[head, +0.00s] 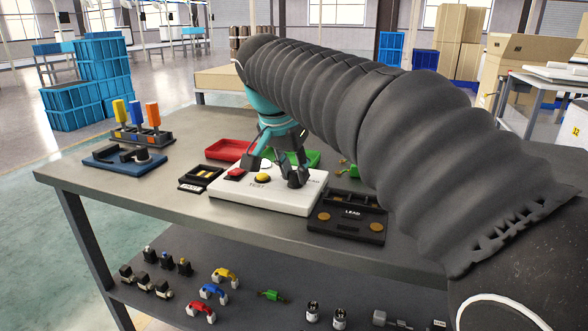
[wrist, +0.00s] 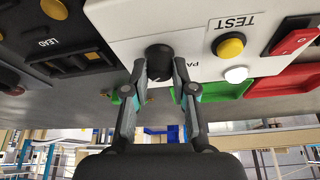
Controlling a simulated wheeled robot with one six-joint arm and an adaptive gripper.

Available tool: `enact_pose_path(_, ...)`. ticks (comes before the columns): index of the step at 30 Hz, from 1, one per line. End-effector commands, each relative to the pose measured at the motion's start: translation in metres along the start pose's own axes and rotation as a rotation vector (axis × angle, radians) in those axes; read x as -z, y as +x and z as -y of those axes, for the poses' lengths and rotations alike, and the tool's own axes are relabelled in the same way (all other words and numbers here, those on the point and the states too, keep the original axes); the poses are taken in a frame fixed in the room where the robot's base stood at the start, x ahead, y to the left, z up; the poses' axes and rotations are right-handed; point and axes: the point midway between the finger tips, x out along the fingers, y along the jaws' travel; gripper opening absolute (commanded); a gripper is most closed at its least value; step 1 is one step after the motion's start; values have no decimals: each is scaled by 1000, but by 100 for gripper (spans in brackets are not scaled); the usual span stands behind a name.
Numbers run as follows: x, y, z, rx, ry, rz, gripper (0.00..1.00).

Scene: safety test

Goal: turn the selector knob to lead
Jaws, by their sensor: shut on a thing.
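The selector knob (wrist: 159,58) is a round black knob on the white test panel (wrist: 120,20). In the wrist view it sits beside a partly covered label starting "PA". My gripper (wrist: 160,68) is shut on the knob, one finger on each side. The panel also bears a yellow TEST button (head: 263,179), a red switch (head: 235,174) and a white round part (wrist: 236,74).
A black tray marked LEAD (head: 345,226) stands right of the panel. A small black tray (head: 186,185) stands at its left. Red (head: 228,148) and green (head: 312,156) trays lie behind. A blue fixture (head: 112,163) and screwdriver rack (head: 142,138) stand at the left.

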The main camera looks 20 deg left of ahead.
Motion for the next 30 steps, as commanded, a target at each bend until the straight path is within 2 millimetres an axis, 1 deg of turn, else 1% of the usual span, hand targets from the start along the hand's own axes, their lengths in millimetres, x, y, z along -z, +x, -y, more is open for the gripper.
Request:
enact_pose_path(9,-1,1,1,-38,89,2,0)
enact_pose_path(23,-1,1,1,-43,102,3,0)
enact_pose_path(24,-1,1,1,-43,102,3,28)
enact_pose_path(27,-1,1,1,-43,101,3,51)
enact_pose_path(30,0,1,0,-43,102,2,51)
